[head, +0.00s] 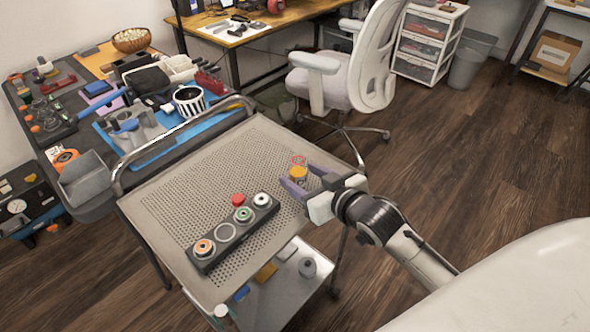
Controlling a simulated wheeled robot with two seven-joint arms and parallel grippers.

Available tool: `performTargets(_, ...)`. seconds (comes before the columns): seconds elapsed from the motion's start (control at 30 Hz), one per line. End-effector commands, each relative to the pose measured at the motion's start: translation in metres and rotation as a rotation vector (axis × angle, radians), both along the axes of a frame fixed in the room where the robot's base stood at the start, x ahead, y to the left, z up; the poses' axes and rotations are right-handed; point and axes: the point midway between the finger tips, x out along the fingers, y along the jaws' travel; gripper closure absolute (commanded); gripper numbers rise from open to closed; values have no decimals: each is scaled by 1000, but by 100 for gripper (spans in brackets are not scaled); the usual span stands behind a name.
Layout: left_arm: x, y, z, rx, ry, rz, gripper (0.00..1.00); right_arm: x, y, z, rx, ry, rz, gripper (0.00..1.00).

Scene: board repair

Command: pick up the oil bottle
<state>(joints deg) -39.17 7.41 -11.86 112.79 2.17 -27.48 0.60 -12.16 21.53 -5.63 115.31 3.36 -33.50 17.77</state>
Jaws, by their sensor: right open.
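A small yellow-orange object with a red ring-like top (298,171), which looks like the oil bottle, stands near the right edge of the perforated cart top (185,195). My right gripper (297,178) reaches in from the right with its two purple fingers apart, one on each side of the yellow object. I cannot tell whether either finger touches it. The fingers partly hide its lower part. My left gripper is not in view.
A black board (232,238) with several round parts lies left of the gripper, with a red button (238,199) behind it. The cart's far left surface is clear. A rail (180,135) borders the cart beside the cluttered workbench (85,140). An office chair (345,75) stands behind.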

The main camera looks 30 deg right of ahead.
Motion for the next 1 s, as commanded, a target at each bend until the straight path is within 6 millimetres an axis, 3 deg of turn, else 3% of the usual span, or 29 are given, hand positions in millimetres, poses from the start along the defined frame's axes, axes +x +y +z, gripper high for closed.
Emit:
performTargets(0.5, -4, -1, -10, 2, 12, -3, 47, 55, 5, -21, 0, -1, 1, 46)
performTargets(0.77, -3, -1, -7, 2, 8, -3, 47, 57, 5, -23, 0, 1, 2, 46)
performTargets(1.0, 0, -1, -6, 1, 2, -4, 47, 57, 5, -22, 0, 1, 2, 84)
